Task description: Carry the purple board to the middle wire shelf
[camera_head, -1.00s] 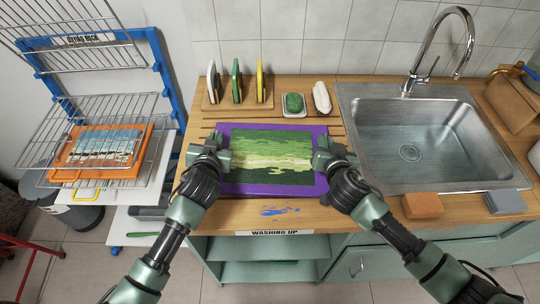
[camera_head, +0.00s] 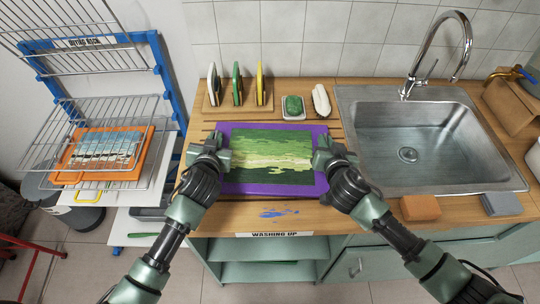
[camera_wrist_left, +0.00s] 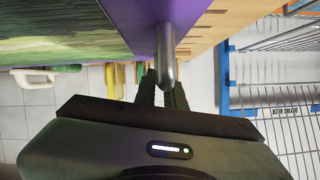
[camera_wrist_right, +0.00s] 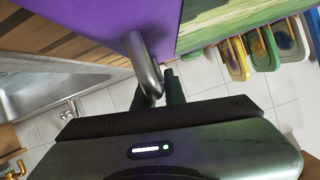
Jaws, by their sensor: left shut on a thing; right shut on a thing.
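The purple board (camera_head: 258,188) carries a green landscape print and lies over the wooden counter, level or nearly so; I cannot tell if it touches the counter. My left gripper (camera_head: 222,152) is shut at its left edge, on a metal handle that shows in the left wrist view (camera_wrist_left: 167,60). My right gripper (camera_head: 320,152) is shut at its right edge, on a similar handle in the right wrist view (camera_wrist_right: 147,65).
The steel sink (camera_head: 430,140) and tap lie right of the board. Orange (camera_head: 420,208) and grey blocks sit at the front right. A gap separates counter and rack.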

